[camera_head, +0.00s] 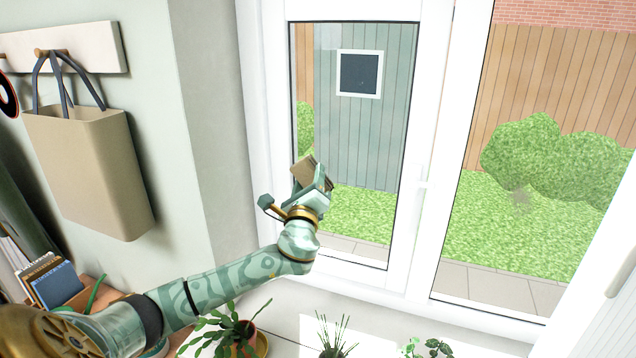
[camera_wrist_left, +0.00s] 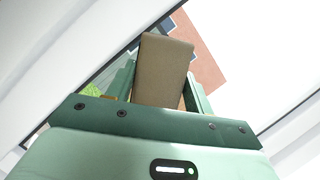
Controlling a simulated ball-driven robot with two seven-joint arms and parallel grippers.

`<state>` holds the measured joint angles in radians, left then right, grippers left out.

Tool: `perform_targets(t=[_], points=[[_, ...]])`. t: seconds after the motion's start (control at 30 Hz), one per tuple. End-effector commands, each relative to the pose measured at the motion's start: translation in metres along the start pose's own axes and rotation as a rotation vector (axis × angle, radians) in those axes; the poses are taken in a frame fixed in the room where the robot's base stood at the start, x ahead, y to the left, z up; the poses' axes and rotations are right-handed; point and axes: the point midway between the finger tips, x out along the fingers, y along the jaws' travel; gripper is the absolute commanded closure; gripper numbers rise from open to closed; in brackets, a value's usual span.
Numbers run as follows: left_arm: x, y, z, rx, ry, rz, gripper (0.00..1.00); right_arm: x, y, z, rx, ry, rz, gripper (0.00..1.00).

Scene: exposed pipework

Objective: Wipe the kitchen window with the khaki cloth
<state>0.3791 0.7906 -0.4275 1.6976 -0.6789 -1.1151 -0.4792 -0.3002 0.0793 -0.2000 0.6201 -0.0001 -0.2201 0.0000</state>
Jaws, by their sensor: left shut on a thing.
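The khaki cloth (camera_head: 309,172) is a small folded pad held up in front of the left window pane. It fills the space between the fingers in the left wrist view (camera_wrist_left: 162,70). My left gripper (camera_head: 318,184) is shut on it, reaching in from the lower left. The kitchen window (camera_head: 352,140) has white frames and two clear panes. The cloth is near the left edge of the left pane; I cannot tell whether it touches the glass. A faint greyish smudge (camera_head: 522,198) shows on the right pane. My right gripper is not in view.
Several potted plants stand along the sill below, one in an orange pot (camera_head: 236,346). A window handle (camera_head: 424,184) sticks out on the middle frame. A tan bag (camera_head: 88,165) hangs from a peg rail (camera_head: 70,48) at left. Books (camera_head: 50,282) stand at lower left.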

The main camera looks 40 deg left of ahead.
Motion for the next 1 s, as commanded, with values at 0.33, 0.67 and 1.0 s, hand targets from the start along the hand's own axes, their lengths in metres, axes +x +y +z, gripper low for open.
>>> perform_targets(t=[0.33, 0.67, 1.0], points=[[0.007, -0.014, 0.015, -0.002, -0.001, 0.0, 0.66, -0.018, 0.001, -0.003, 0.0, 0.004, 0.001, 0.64], [0.0, -0.034, -0.004, -0.004, 0.001, 0.0, 0.66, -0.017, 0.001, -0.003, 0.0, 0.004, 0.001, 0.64], [-0.005, -0.049, -0.016, -0.006, 0.003, 0.0, 0.66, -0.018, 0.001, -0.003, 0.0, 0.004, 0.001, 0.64]])
